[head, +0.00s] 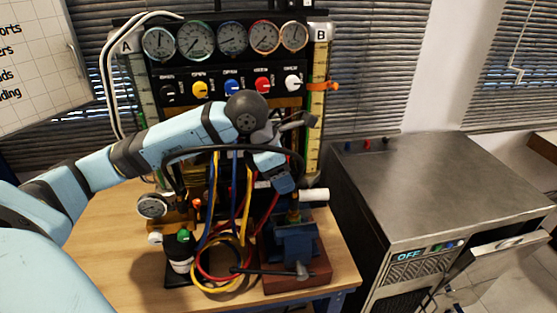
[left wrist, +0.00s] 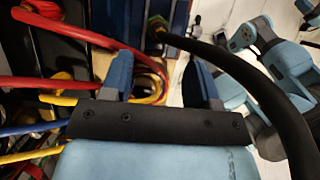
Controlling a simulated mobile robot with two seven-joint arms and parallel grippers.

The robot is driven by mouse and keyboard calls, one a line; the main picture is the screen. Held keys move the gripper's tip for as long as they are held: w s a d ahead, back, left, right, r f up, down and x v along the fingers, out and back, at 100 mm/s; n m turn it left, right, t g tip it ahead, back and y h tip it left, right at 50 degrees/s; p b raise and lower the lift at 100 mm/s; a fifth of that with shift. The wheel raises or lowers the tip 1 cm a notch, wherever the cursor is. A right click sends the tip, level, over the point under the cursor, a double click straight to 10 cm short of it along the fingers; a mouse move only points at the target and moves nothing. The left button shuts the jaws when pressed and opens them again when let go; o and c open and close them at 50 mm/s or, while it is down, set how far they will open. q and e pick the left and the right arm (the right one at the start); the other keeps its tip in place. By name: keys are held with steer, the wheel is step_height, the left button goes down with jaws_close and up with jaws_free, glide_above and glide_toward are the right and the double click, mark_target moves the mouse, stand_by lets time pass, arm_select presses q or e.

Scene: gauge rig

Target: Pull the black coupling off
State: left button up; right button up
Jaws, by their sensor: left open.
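My left gripper (head: 285,185) reaches in from the left in the head view, in front of the gauge panel and above the blue vise (head: 296,242). In the left wrist view its two blue fingers stand apart, with nothing held between them (left wrist: 160,78). A thick black hose (left wrist: 236,66) curves past the right finger there. Its dark end, which looks like the black coupling (left wrist: 156,27), lies beyond the fingertips, apart from them. I cannot make out the coupling in the head view, where the gripper and hoses crowd that spot. My right gripper is not in view.
Red, blue and yellow hoses (head: 248,210) hang in loops left of the vise. A white cylinder (head: 314,195) sticks out right of the gripper. A small gauge (head: 152,206) and a black and white fitting (head: 180,254) stand left. The wooden tabletop (head: 115,245) is clear at front left.

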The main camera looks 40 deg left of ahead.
mark_target(294, 197)
arm_select(q)
steer(key=x, duration=0.9)
steer(key=shift+w+f+p, duration=0.15)
steer(key=shift+f+p, duration=0.05)
steer(key=shift+p, duration=0.1)
jaws_close()
